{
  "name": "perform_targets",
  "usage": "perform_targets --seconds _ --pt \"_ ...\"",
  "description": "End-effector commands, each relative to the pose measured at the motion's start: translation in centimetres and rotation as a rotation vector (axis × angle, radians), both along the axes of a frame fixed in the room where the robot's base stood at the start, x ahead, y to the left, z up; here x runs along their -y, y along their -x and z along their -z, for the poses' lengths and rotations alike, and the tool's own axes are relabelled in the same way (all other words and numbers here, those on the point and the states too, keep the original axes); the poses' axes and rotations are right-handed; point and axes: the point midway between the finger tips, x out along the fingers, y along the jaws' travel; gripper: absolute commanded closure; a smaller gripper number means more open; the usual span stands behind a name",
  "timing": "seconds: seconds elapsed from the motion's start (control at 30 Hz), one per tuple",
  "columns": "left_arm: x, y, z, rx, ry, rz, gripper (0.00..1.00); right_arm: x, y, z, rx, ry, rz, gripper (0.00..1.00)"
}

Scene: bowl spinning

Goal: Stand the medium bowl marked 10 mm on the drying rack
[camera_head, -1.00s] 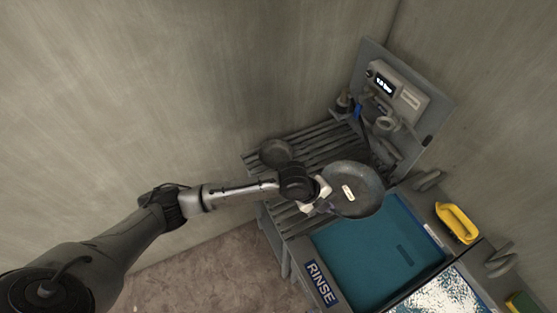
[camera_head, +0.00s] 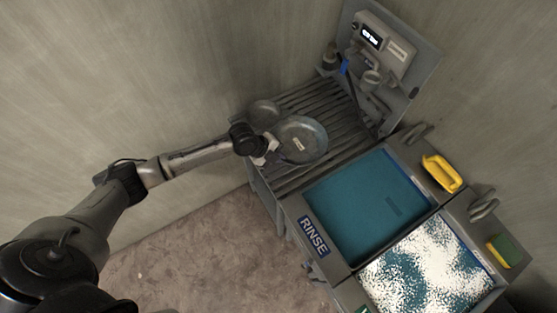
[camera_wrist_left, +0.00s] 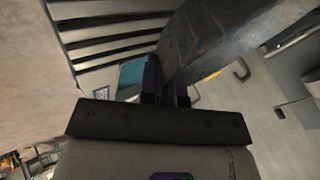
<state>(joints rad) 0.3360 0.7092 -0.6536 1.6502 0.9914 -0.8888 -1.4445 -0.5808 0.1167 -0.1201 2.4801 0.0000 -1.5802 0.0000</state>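The medium bowl (camera_head: 306,131) is a grey, speckled, shallow bowl with a pale label inside; its print is too small to read. My left gripper (camera_head: 271,148) is shut on the bowl's near-left rim. The left wrist view shows its two fingers (camera_wrist_left: 166,92) pinching the rim of the bowl (camera_wrist_left: 215,38). The bowl is over the slatted drying rack (camera_head: 338,108), with its inside facing the head camera. Whether it touches the slats I cannot tell. My right gripper is not in view.
A smaller grey bowl (camera_head: 264,112) is on the rack just behind the held bowl. The blue rinse basin (camera_head: 330,200) and a foamy basin (camera_head: 425,265) lie to the right. A panel with a display box (camera_head: 385,47) stands at the back. A yellow tray (camera_head: 441,173) sits on the ledge.

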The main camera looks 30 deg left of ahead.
Motion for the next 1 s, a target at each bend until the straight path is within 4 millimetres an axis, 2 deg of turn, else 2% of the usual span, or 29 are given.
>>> perform_targets --seconds 0.37,0.83,0.87,1.0 --pt "-0.1 0.0 3.7 0.001 0.000 -0.002 1.00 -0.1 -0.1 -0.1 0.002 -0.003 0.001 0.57" --pt "-0.1 -0.1 4.4 0.002 0.000 0.000 1.00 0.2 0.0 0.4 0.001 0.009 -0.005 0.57" --pt "-0.1 0.0 4.3 0.001 -0.001 0.000 0.94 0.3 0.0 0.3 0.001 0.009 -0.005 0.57" --pt "-0.1 0.0 4.3 0.001 -0.001 0.000 0.80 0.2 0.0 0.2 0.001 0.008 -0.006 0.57"
